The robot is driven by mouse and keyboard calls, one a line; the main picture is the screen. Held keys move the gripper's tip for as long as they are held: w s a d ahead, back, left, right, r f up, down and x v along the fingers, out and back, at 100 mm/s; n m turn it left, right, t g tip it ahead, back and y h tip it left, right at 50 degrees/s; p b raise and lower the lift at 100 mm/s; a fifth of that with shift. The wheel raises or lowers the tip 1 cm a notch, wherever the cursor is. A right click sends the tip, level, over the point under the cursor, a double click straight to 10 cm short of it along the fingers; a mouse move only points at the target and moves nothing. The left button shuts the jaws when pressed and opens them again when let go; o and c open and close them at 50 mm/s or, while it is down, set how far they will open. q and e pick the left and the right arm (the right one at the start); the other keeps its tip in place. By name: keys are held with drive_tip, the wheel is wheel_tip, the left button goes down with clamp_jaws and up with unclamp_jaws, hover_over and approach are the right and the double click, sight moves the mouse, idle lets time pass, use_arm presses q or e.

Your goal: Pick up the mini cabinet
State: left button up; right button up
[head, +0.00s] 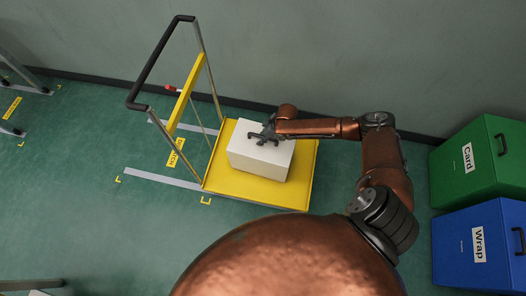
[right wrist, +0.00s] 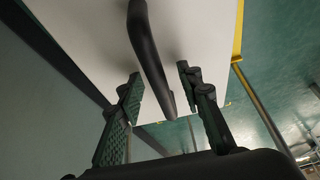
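The mini cabinet (head: 262,163) is a white box standing on the yellow deck of a platform trolley (head: 303,178). In the right wrist view its pale surface (right wrist: 85,35) fills much of the top, with a black bar handle (right wrist: 150,60) on it. My right gripper (head: 264,137) is at the cabinet's top. In the right wrist view its two green-padded fingers (right wrist: 159,82) are apart, one on each side of the handle, with gaps visible. My left gripper is not in view.
The trolley's upright frame (head: 178,100) with a black push bar rises left of the cabinet. A green Card bin (head: 480,165) and a blue Wrap bin (head: 480,245) stand at the right. A grey wall runs behind. Open green floor lies to the left.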

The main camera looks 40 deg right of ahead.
clamp_jaws()
idle(0.8)
